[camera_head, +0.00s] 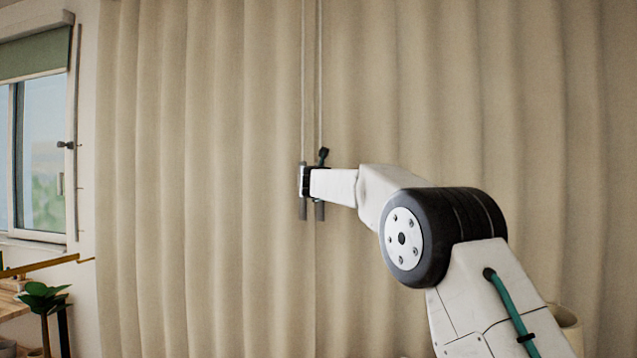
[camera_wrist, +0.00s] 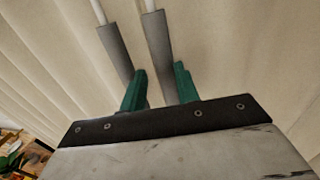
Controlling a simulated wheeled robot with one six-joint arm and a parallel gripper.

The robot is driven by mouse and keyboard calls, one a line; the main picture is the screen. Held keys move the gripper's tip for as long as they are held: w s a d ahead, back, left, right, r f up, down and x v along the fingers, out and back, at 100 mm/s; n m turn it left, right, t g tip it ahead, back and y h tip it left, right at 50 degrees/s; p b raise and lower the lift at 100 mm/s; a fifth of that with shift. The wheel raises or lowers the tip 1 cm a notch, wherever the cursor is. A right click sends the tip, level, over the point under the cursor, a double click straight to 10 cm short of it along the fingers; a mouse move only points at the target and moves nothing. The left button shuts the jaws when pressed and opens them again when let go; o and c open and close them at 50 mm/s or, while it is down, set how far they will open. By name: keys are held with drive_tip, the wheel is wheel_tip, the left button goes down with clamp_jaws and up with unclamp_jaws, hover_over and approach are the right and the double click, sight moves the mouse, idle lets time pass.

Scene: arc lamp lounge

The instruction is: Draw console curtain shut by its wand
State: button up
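A beige curtain (camera_head: 215,170) hangs in soft folds across most of the head view. Its panels meet along a vertical line near the centre. Two thin pale wands hang there, the left (camera_head: 303,80) and the right (camera_head: 320,80), ending in grey handles. My gripper (camera_head: 306,181) is at handle height in front of the join. In the wrist view my green fingers (camera_wrist: 160,82) stand apart. The right grey handle (camera_wrist: 158,40) runs down between them, close to the right finger. The left grey handle (camera_wrist: 115,50) lies outside, passing behind the left finger. Their contact is unclear.
A window (camera_head: 40,150) with a green blind is at the left, beside the curtain's edge. A leafy plant (camera_head: 42,298) and a wooden surface (camera_head: 12,308) are at the lower left. A pale rounded object (camera_head: 565,320) partly shows behind my arm at lower right.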

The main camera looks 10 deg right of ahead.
drive_tip(key=v, duration=0.3)
drive_tip(key=shift+s, duration=0.15)
idle(0.4)
drive_tip(key=a+f+n+y, duration=0.5)
drive_tip(key=a+f+n, duration=0.15)
drive_tip(key=n, duration=0.45)
drive_tip(key=s+a+f+n+g+y, duration=0.25)
drive_tip(key=s+f+n+g, duration=0.2)
drive_tip(key=s+n, duration=0.4)
drive_tip(key=s+a+f+n+g+y, duration=0.25)
drive_tip(key=s+f+n, duration=0.25)
drive_tip(key=s+n, duration=0.3)
drive_tip(key=s+d+f+n+g+h, duration=0.1)
drive_tip(key=s+d+f+n+g, duration=0.2)
drive_tip(key=s, duration=1.4)
drive_tip(key=s+d+f+n+g+h, duration=0.2)
drive_tip(key=s+d+f, duration=0.4)
drive_tip(key=s, duration=1.1)
drive_tip(key=s+d+f+n+g+h, duration=0.2)
drive_tip(key=s+d+f+n+g, duration=0.2)
drive_tip(key=s, duration=1.3)
drive_tip(key=shift+s+d+f+n, duration=0.2)
drive_tip(key=shift+d+f+n, duration=0.7)
drive_tip(key=shift+n, duration=0.35)
